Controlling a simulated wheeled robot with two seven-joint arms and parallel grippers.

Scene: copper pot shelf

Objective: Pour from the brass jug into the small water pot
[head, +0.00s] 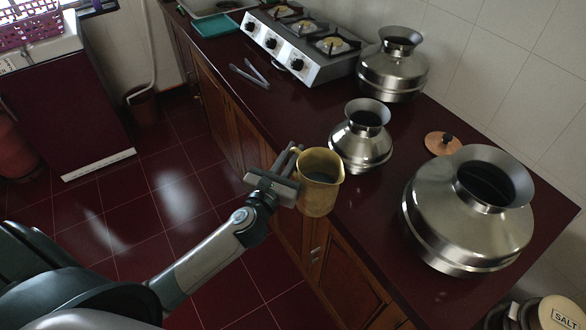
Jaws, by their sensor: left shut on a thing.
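Whether the jug touches the counter is hard to tell. The small water pot (361,143) is a shiny steel pot with a flared open mouth. It stands on the counter just behind and right of the jug, apart from it. My right gripper is not in view.
A large steel pot (468,222) stands at the right, with a copper lid (441,143) behind it. Another steel pot (392,70) stands beside the gas stove (305,45). Tongs (250,73) lie on the counter (222,60). A salt container (557,313) is at lower right.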

